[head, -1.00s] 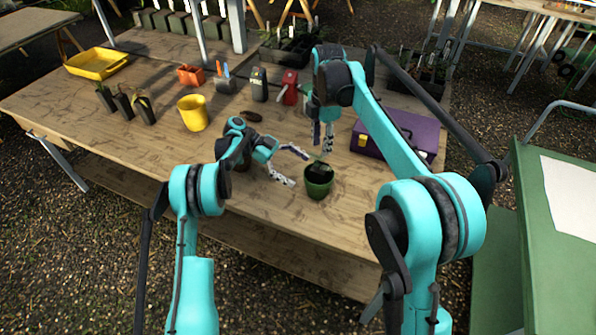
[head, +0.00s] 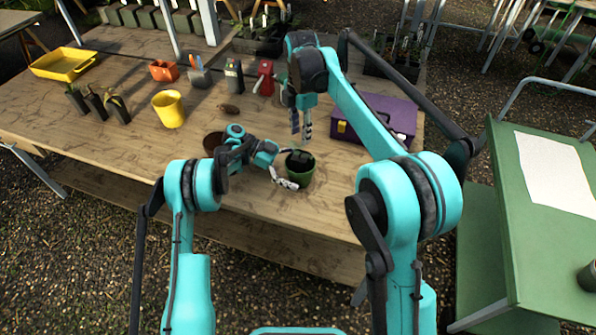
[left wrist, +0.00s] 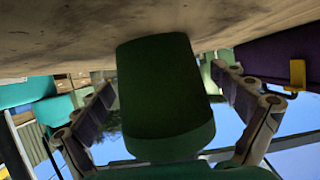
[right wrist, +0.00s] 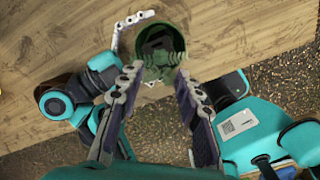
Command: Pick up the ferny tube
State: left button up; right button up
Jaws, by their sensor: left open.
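Three dark slim tubes with plants stand in a row at the table's left: a left one (head: 76,99), a middle one (head: 95,104) and a right one (head: 117,107) with drooping leaves. Which is ferny is too small to tell. My left gripper (left wrist: 163,84) is open, its fingers on either side of a dark green pot (left wrist: 165,105), with gaps visible. The pot also shows in the head view (head: 299,177), with dark contents and some green. My right gripper (head: 302,122) points down above the pot, open and empty; its fingers show in the right wrist view (right wrist: 159,72).
A yellow pot (head: 169,110), a brown bowl (head: 213,142) and a purple box (head: 385,118) stand on the wooden table (head: 110,150). A yellow tray (head: 62,65), an orange holder (head: 164,71) and a red item (head: 265,80) stand farther back. The left front table is clear.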

aim_at(301, 156)
pick_arm(q)
jog(key=c, duration=1.3)
jog(key=shift+o, duration=0.2)
pick_arm(e)
jog(key=o, duration=0.8)
notch_tip(301, 156, down, 3)
jog(key=n, duration=2.4)
jog(key=shift+w+d+r+n, duration=0.1)
jog(key=shift+w+r+n, duration=0.1)
jog(key=shift+n, duration=0.2)
jog(key=shift+s+f, duration=0.2)
jog(key=shift+f, duration=2.75)
